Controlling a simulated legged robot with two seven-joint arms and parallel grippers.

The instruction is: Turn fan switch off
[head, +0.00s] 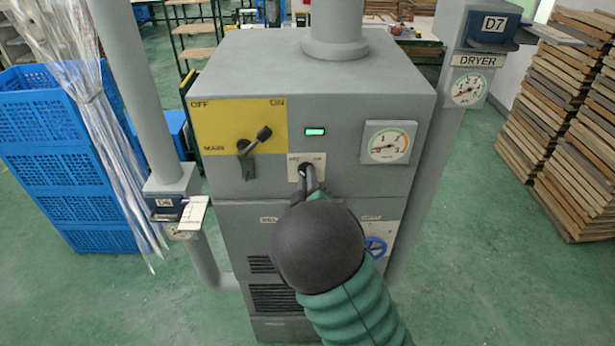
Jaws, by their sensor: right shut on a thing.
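A small dark rotary knob, the fan switch (304,169), sits on a pale label plate on the front of a grey cabinet (320,75). The plate's lettering is too small to read surely. My right gripper (306,174) is at the knob, its narrow fingers shut on it. The fingers and my dark round wrist cover part of the knob, so its pointing direction is hard to tell. A green indicator light (315,132) is lit just above the plate. My left gripper is not in view.
A yellow MAIN panel (220,110) has a lever (263,134) pointing toward ON. A gauge (388,143) is right of the light. A blue handwheel (376,247) is below. Grey pipes flank the cabinet. Blue crates (55,150) stand left, stacked wooden boards (555,120) right.

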